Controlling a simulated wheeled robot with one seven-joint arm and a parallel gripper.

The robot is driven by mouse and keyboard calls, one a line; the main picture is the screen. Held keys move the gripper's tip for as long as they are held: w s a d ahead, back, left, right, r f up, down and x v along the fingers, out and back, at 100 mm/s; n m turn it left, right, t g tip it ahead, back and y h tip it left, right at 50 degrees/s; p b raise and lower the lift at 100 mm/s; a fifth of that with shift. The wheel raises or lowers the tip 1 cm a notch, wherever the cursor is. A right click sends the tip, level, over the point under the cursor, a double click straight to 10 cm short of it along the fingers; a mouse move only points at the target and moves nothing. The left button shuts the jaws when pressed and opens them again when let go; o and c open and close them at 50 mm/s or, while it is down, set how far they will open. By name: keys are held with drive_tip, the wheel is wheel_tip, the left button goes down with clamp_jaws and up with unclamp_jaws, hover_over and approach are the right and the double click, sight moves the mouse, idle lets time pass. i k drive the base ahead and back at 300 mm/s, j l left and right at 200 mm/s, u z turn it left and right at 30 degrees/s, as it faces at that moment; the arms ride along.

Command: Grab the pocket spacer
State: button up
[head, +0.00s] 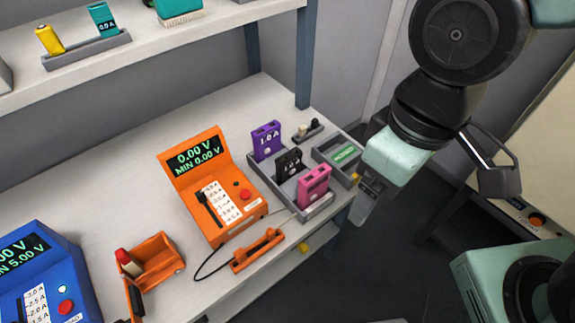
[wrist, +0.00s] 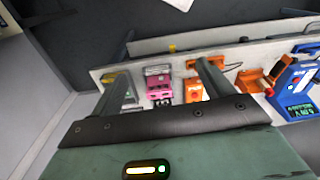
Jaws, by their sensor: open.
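I cannot tell for sure which piece is the pocket spacer. A grey tray (head: 265,178) at the table's right end holds upright purple (head: 266,141), black (head: 289,164) and pink (head: 314,185) blocks in pockets. Beside it, a grey box (head: 325,154) holds a flat green-labelled piece (head: 344,154). My gripper (head: 368,190) hangs near the table's right edge, beside this box. In the wrist view my gripper (wrist: 163,70) is open with nothing between its fingers; the pink block (wrist: 158,82) shows beyond them, apart. The left finger partly covers the green-labelled piece.
An orange meter (head: 208,190) stands left of the tray, with an orange handset (head: 258,250) on a cable in front. An orange bin (head: 155,262) and a blue meter (head: 45,275) stand farther left. A shelf (head: 180,35) overhangs the back. Pale table shows between them.

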sight(131, 265)
drive_tip(key=k+u, duration=0.1)
drive_tip(key=u, duration=1.55)
